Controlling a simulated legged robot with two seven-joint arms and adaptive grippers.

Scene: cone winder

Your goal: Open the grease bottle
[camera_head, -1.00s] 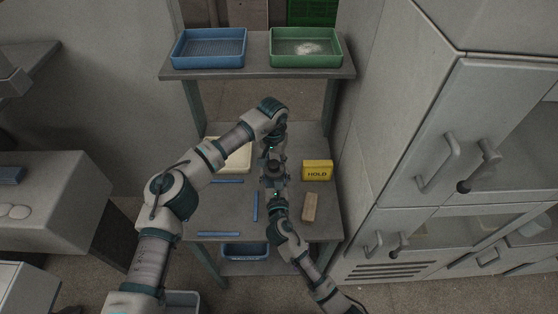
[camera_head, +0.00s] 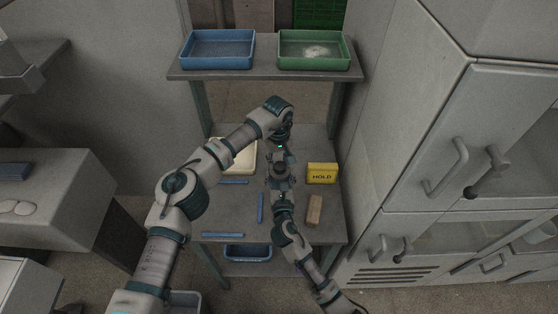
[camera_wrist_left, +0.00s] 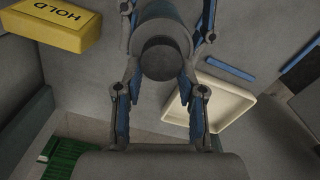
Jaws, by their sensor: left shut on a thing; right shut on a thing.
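The grease bottle shows in the left wrist view as a grey cylinder (camera_wrist_left: 160,24) with a dark round end (camera_wrist_left: 166,58) facing the camera. In the head view only its dark round top (camera_head: 281,168) shows clearly, between my two grippers. My left gripper (camera_head: 281,158) comes from the far side, shut on the bottle's dark-ended part; its fingers flank it in the left wrist view (camera_wrist_left: 163,76). My right gripper (camera_head: 281,178) comes from the near side and is shut on the bottle's body. Fingers hide much of the bottle. I cannot tell whether the cap is loosened.
A yellow HOLD block (camera_head: 321,173) and a brown block (camera_head: 314,210) lie right of the grippers on the grey table (camera_head: 288,236). A cream tray (camera_head: 245,160) and several blue strips (camera_head: 261,208) lie left. Blue (camera_head: 217,66) and green (camera_head: 314,66) trays stand on the shelf.

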